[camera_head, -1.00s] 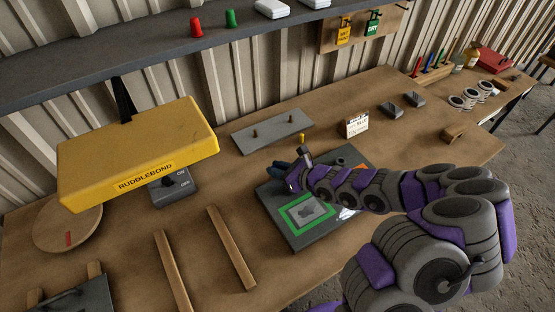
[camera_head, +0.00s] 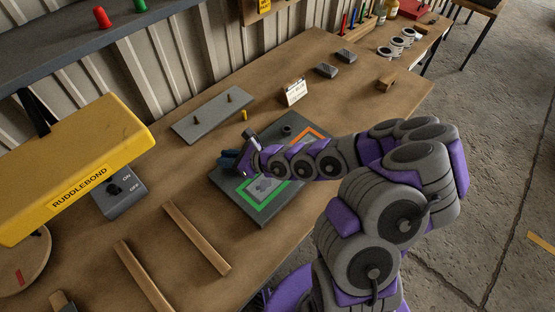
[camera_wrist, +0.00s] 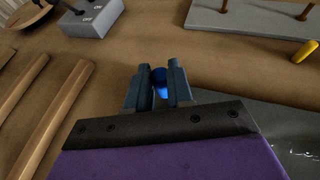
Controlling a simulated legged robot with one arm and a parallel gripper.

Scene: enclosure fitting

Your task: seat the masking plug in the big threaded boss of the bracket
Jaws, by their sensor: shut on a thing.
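My gripper (camera_head: 229,158) is above the far-left edge of a dark grey board (camera_head: 255,213). In the wrist view its two fingers (camera_wrist: 159,90) are closed on a small blue piece, which looks like the masking plug (camera_wrist: 160,76); it is mostly hidden between them. On the board, a green frame (camera_head: 248,206) surrounds a grey shape (camera_head: 265,186) that may be the bracket, partly covered by my arm. A dark round piece (camera_head: 288,130) is near the orange frame (camera_head: 315,134). I cannot make out a threaded boss.
A white card (camera_head: 294,92) stands to the right. Two wooden rails (camera_head: 197,238), a switch box (camera_head: 119,193) and a yellow RUDDLEBOND housing (camera_head: 75,165) are on the left.

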